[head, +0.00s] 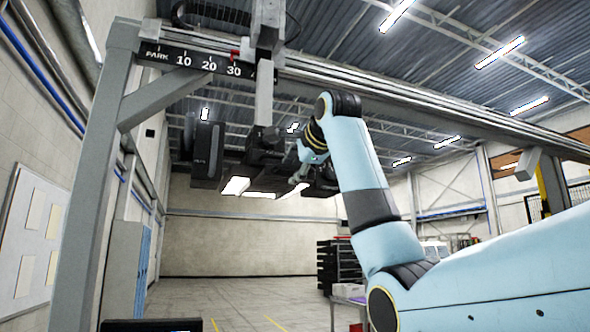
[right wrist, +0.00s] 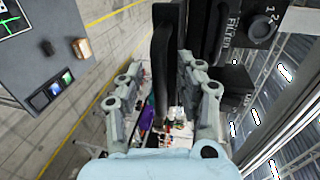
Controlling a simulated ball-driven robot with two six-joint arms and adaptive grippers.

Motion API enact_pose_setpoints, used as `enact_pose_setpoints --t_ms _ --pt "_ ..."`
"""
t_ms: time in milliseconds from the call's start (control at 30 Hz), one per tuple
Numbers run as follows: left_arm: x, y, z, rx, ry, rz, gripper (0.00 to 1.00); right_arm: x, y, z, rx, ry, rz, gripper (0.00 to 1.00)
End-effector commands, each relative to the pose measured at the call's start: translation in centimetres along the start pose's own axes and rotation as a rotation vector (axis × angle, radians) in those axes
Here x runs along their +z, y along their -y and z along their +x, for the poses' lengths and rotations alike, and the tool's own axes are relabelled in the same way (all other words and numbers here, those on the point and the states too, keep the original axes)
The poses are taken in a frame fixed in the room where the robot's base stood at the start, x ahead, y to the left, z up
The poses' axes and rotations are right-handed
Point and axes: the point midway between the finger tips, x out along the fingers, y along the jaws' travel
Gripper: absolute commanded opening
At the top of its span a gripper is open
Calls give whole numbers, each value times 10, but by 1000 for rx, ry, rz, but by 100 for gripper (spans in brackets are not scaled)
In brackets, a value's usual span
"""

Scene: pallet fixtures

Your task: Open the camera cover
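A dark camera unit (head: 262,152) hangs from the overhead rail carriage in the head view. In the right wrist view its black housing (right wrist: 228,40) bears the word FILTER and a round knob. A black upright panel, apparently the camera cover (right wrist: 165,65), stands in front of my right gripper (right wrist: 162,75). The fingers are spread on either side of this panel. A gap shows on the left; whether the right finger touches it I cannot tell. In the head view the right gripper (head: 298,180) is small and partly lost against the dark unit. My left gripper is out of view.
The gantry rail (head: 400,90) with a number scale (head: 205,64) runs overhead, held by a grey post (head: 98,190) at left. A dark rack (head: 338,262) stands behind. The floor between is open.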

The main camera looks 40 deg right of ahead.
Motion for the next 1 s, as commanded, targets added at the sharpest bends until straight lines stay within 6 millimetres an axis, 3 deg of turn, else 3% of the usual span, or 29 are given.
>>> enact_pose_setpoints --t_ms 100,267,700,1000 --pt "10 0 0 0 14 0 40 0 0 0 0 0 0 36" --pt "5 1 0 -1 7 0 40 0 1 -12 -3 0 0 36" --pt "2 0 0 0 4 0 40 0 0 -102 -3 -1 0 36" --pt "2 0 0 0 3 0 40 0 0 -121 0 -1 0 36"
